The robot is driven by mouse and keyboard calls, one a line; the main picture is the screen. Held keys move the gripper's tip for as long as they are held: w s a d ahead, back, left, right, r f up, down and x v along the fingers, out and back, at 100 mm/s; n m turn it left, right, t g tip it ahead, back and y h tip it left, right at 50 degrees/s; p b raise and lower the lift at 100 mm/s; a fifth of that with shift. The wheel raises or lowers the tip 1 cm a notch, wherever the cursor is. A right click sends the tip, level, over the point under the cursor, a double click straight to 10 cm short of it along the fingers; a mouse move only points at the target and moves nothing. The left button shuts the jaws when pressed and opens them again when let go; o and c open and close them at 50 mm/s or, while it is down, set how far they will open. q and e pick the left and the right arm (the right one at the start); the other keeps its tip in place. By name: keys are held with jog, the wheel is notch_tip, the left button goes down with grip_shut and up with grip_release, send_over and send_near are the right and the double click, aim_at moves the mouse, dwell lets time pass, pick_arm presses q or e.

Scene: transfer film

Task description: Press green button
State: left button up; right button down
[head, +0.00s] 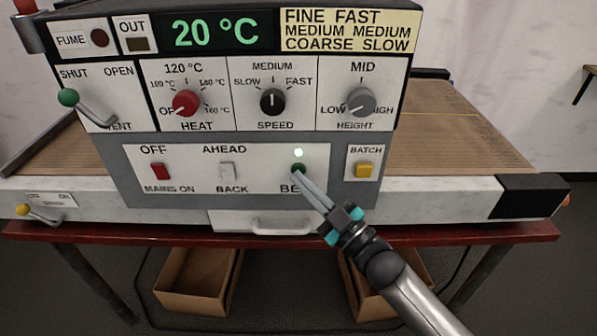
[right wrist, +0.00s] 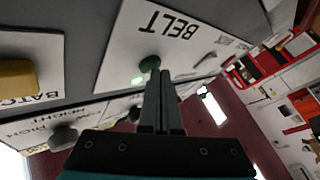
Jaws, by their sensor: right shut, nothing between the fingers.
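The green button (head: 298,168) sits on the lower white strip of the control panel, above the partly covered BELT label. A small lamp (head: 298,153) just above it glows pale green. My right gripper (head: 303,178) is shut and empty, with its fingertips at the button, covering part of it. In the right wrist view the shut fingers (right wrist: 158,78) reach the green button (right wrist: 150,63), and tips and button appear to touch. How far the button is pressed in, I cannot tell. My left gripper is not in view.
A yellow BATCH button (head: 364,170) is right of the green button. A white AHEAD/BACK switch (head: 227,171) and a red mains switch (head: 160,171) are to its left. Knobs, including a red HEAT knob (head: 186,103), sit above. A drawer handle (head: 268,225) is below. Cardboard boxes (head: 200,280) stand underneath.

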dwell(0.4)
jog(key=shift+s+p, duration=0.35)
jog(key=s+p, duration=0.3)
jog(key=s, duration=0.3)
dwell(0.4)
jog(key=shift+f, duration=0.1)
